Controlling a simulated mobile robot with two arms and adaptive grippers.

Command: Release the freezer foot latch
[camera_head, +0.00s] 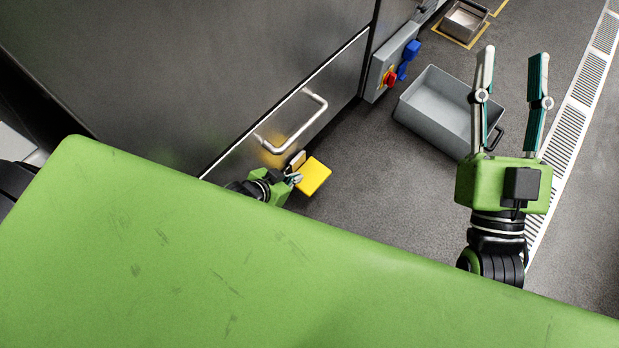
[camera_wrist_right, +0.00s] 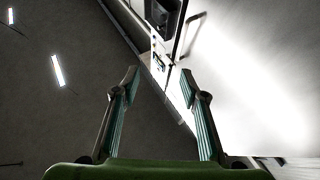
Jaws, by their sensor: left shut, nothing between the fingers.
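The freezer foot latch shows as a yellow pedal (camera_head: 314,176) low at the base of the dark metal freezer front (camera_head: 200,70). My left gripper (camera_head: 296,178) is shut and empty, down beside the pedal's left edge; I cannot tell whether it touches it. Most of the left arm is hidden behind my green body. A metal bar handle (camera_head: 292,120) sits on the freezer's lower panel above the pedal. My right gripper (camera_head: 514,75) is open and empty, raised at the right; it also shows open in the right wrist view (camera_wrist_right: 165,85).
A grey bin (camera_head: 425,110) stands on the floor behind the right gripper. A grey box with a red knob (camera_head: 389,77) and a blue part (camera_head: 409,57) is at the freezer's corner. A smaller bin (camera_head: 465,20) stands at the back. A floor grate (camera_head: 570,125) runs along the right.

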